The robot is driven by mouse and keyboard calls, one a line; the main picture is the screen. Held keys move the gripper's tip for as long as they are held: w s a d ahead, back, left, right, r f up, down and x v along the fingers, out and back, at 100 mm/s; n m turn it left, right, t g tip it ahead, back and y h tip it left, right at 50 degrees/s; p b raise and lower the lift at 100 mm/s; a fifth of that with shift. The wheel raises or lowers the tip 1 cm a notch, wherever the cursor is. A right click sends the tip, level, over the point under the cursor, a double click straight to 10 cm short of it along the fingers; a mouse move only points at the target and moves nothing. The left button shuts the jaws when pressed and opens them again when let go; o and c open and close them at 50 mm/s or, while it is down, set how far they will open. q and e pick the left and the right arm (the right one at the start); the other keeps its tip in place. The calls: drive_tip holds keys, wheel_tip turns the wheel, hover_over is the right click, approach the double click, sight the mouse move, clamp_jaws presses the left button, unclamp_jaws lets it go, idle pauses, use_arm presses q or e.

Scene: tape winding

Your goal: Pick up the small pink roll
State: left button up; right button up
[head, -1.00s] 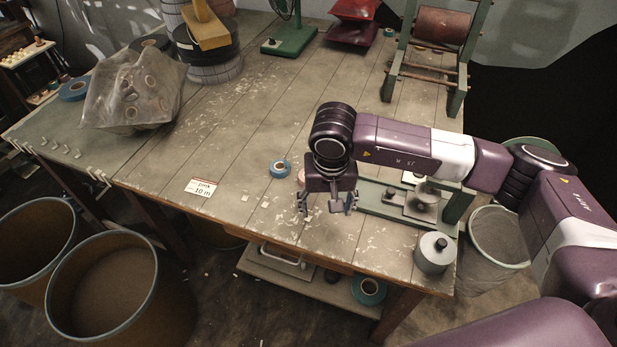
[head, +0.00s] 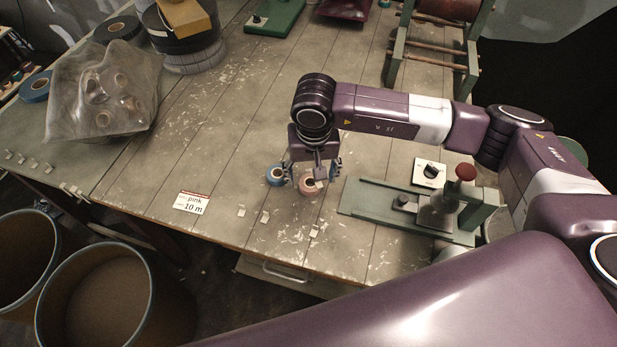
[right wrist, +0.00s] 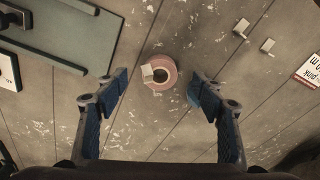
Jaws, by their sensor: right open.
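The small pink roll (head: 307,190) lies flat on the wooden table, right beside a small blue roll (head: 275,176). My right gripper (head: 313,171) is open and points down over the pink roll, covering part of it in the head view. In the right wrist view the pink roll (right wrist: 165,80) shows between and a little beyond the two open fingers (right wrist: 161,92), untouched, with a pale tab on its top. A label (head: 191,202) reading "pink 10 m" lies to the left on the table. My left gripper is not in view.
A green device with a red knob (head: 465,173) stands right of the rolls. A clear bag of rolls (head: 105,98) sits at the left. Brown bins (head: 110,300) stand on the floor at lower left. Small pale tabs (head: 265,216) lie near the table's front edge.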

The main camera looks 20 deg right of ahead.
sight(310, 180)
drive_tip(key=shift+w+d+f+p, duration=0.1)
drive_tip(key=shift+w+f+p, duration=0.15)
drive_tip(key=shift+f+p, duration=0.25)
drive_tip(key=shift+w+f+p, duration=0.25)
drive_tip(key=shift+f, duration=0.4)
drive_tip(key=shift+w+f, duration=0.2)
drive_tip(key=shift+f, duration=0.4)
drive_tip(key=shift+w+f, duration=0.2)
drive_tip(key=shift+f, duration=0.65)
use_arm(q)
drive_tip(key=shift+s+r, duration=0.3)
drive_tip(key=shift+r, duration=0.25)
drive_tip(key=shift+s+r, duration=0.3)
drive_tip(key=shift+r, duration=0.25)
use_arm(e)
drive_tip(key=c, duration=1.3)
drive_tip(key=shift+o, duration=0.2)
drive_tip(key=shift+r, duration=0.1)
